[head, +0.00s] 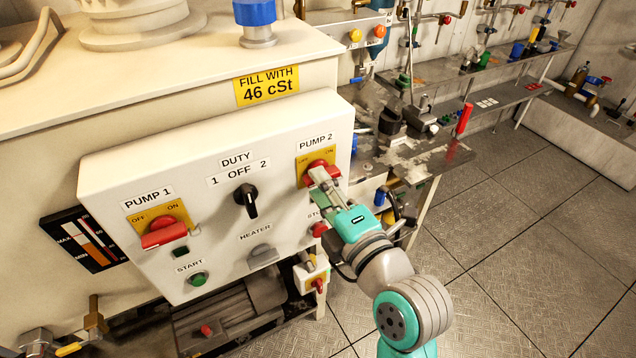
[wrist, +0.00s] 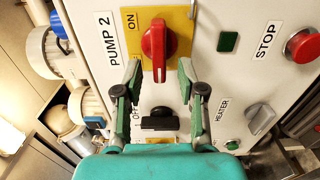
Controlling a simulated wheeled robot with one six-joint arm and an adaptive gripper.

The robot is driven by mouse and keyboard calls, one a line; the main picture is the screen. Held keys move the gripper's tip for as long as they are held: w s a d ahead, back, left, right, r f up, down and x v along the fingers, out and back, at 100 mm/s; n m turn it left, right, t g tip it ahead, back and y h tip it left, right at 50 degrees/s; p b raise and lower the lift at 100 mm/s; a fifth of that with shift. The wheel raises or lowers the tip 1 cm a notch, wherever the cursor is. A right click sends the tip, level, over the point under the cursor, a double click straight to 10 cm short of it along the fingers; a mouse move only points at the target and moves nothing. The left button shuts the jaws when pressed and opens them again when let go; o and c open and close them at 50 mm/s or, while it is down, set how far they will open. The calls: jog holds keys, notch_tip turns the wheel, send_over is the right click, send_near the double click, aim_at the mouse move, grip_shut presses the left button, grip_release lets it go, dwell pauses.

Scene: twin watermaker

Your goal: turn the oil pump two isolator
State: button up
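The pump 2 isolator is a red rotary handle (head: 314,167) on a yellow plate marked OFF and ON, at the panel's upper right. In the head view my gripper (head: 318,179) is in front of it and partly hides it. In the wrist view the red handle (wrist: 158,50) lies lengthwise up and down the picture, just beyond and between my fingertips (wrist: 159,72). My gripper is open, one finger on each side, with a visible gap to the handle. The ON mark shows there; the plate's OFF mark is not clear.
The white panel also carries the pump 1 isolator (head: 163,232), the black duty selector (head: 248,199), the heater knob (head: 262,255) and the green start button (head: 198,279). The red stop button (head: 319,229) is close beside my gripper. A cluttered bench (head: 400,160) stands to the right.

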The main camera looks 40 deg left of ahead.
jog(key=v, duration=1)
jog(key=shift+s+d, duration=0.15)
jog(key=shift+d, duration=0.1)
jog(key=shift+f, duration=0.1)
jog(key=s+d+f+m+t+h, duration=0.3)
jog(key=d+f+m+t+h, duration=0.6)
jog(key=d+f+m, duration=1.15)
jog(key=s+d+f+m+h, duration=0.1)
jog(key=s+d+m+h, duration=0.2)
jog(key=s, duration=0.7)
jog(key=s+d+f+m+g+h, duration=0.1)
jog(key=s+d+m+h, duration=0.3)
jog(key=s+d+m, duration=0.4)
jog(key=s+d, duration=0.2)
jog(key=s, duration=0.1)
jog(key=shift+f+h, duration=0.25)
jog(key=shift+h, duration=0.05)
